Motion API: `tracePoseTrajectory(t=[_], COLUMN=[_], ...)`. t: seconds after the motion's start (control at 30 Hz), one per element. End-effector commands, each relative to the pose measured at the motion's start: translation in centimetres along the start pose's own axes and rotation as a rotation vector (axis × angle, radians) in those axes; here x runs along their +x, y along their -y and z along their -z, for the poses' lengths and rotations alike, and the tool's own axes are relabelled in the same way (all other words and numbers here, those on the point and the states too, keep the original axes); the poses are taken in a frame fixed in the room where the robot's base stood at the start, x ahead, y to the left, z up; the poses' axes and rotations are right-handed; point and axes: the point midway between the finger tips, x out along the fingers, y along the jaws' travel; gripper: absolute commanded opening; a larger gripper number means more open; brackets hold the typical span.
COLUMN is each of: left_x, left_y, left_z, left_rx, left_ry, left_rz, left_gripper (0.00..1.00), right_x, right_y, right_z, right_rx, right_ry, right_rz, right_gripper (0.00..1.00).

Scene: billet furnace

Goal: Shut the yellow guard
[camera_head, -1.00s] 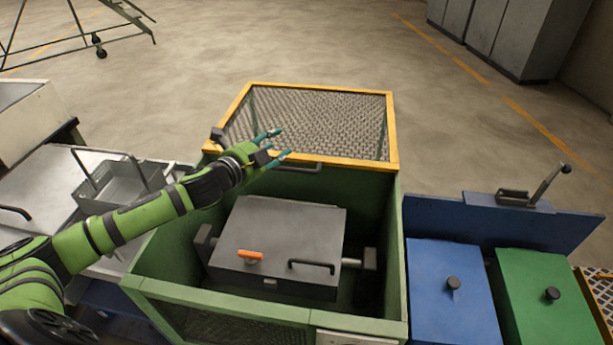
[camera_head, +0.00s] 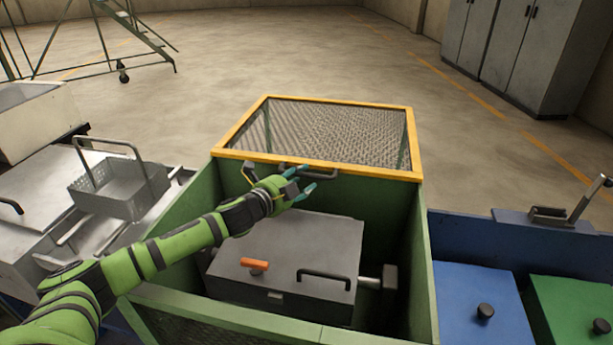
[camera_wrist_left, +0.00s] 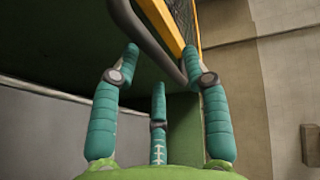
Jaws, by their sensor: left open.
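The yellow guard (camera_head: 318,168) is a yellow frame with wire mesh, lying roughly flat over the back part of the green housing (camera_head: 185,205). The front part of the housing is uncovered. A dark bar handle (camera_head: 345,175) sits on the guard's front edge. My left gripper (camera_head: 301,180) is open, just below that edge at the handle's left part. In the left wrist view, the open teal fingers (camera_wrist_left: 161,62) point toward the dark handle (camera_wrist_left: 150,30), with the yellow frame (camera_wrist_left: 168,18) behind it. I cannot tell whether they touch. My right gripper is not in view.
A grey box (camera_head: 290,255) with an orange grip sits inside the housing below my arm. A wire basket (camera_head: 122,190) stands on the bench at left. Blue (camera_head: 478,295) and green (camera_head: 575,310) lidded bins stand at right.

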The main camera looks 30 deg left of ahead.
Motion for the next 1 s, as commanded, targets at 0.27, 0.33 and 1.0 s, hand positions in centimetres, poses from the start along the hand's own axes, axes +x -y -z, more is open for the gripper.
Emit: tracePoseTrajectory(t=[0.27,0.33,1.0], left_x=[2.4,2.6,2.6], left_y=[0.0,0.0,0.0], left_z=[0.0,0.0,0.0], left_rx=[-0.001,0.0,-0.001], left_ry=[0.0,-0.001,-0.001], left_rz=[0.0,0.0,-0.001], left_gripper=[0.46,0.46,0.0], right_x=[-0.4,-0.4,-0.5], right_y=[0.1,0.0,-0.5], right_z=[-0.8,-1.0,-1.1], right_rx=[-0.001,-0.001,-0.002], right_ry=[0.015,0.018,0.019], right_rz=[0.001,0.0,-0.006], right_gripper=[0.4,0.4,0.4])
